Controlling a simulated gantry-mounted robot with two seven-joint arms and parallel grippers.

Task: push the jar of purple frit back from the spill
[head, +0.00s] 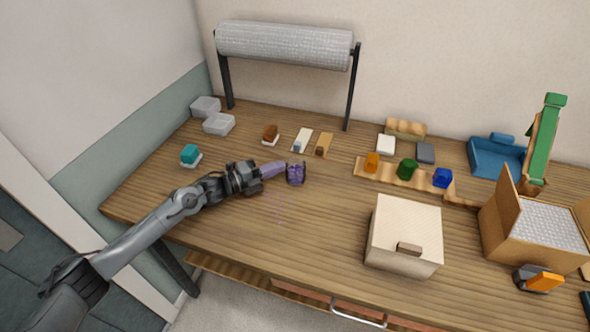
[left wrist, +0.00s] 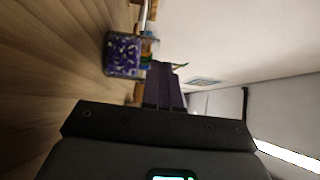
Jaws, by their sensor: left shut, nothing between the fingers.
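The jar of purple frit (head: 296,174) stands on the wooden table, left of the middle. It also shows in the left wrist view as a clear jar full of purple bits (left wrist: 124,55). The spill (head: 284,208) is a faint scatter of purple specks on the table in front of the jar. My left gripper (head: 280,167) is shut and empty, with its fingertips close to the jar's left side. Whether they touch it I cannot tell. The shut fingers (left wrist: 164,84) show in the left wrist view. My right gripper is not in view.
The table in front is clear.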

